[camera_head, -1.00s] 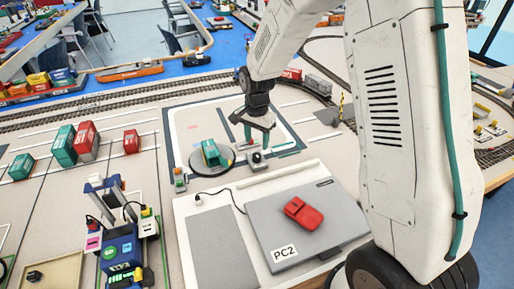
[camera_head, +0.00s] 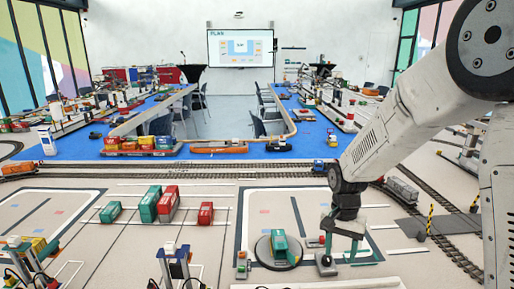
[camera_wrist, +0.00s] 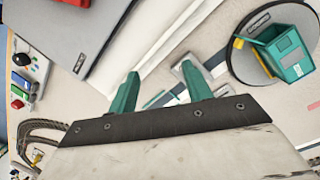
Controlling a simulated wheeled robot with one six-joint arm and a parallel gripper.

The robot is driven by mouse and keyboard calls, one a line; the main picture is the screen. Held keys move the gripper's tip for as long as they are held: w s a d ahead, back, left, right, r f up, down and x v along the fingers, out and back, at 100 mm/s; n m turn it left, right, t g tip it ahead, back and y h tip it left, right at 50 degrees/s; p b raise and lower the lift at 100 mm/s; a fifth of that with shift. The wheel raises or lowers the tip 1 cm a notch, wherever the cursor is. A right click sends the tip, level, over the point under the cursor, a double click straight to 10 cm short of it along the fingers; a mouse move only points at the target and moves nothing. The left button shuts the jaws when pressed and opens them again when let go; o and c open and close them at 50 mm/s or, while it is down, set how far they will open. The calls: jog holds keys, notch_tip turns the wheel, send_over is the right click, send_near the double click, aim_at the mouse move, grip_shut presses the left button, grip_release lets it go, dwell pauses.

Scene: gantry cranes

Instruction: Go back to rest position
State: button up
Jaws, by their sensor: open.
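My gripper (camera_head: 343,244) hangs from the arm with its teal fingers pointing down, just right of a round dark turntable (camera_head: 262,256). In the wrist view my gripper (camera_wrist: 160,88) shows two teal fingers spread apart, with nothing between them. A teal container (camera_head: 279,243) stands on the turntable. It also shows in the wrist view (camera_wrist: 284,52), to the right of the fingers. A small control box with a black knob (camera_head: 325,262) sits below the gripper in the head view.
Red containers (camera_head: 206,213) and green containers (camera_head: 111,212) stand left on the table. Small crane models (camera_head: 175,263) stand at the front. Rail tracks (camera_head: 225,176) cross behind.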

jog(key=s+d+r+n+t, duration=0.1)
jog(key=s+r+n, duration=0.2)
jog(key=s+r, duration=0.6)
jog(key=s+d+r+n+t, duration=0.1)
jog(key=s+r+n+t, duration=0.1)
jog(key=s+r, duration=0.8)
jog(key=s+n, duration=0.1)
jog(key=s, duration=0.6)
jog(key=shift+s+d+r+n, duration=0.15)
jog(key=shift+s+d+n, duration=0.2)
jog(key=shift+n, duration=0.05)
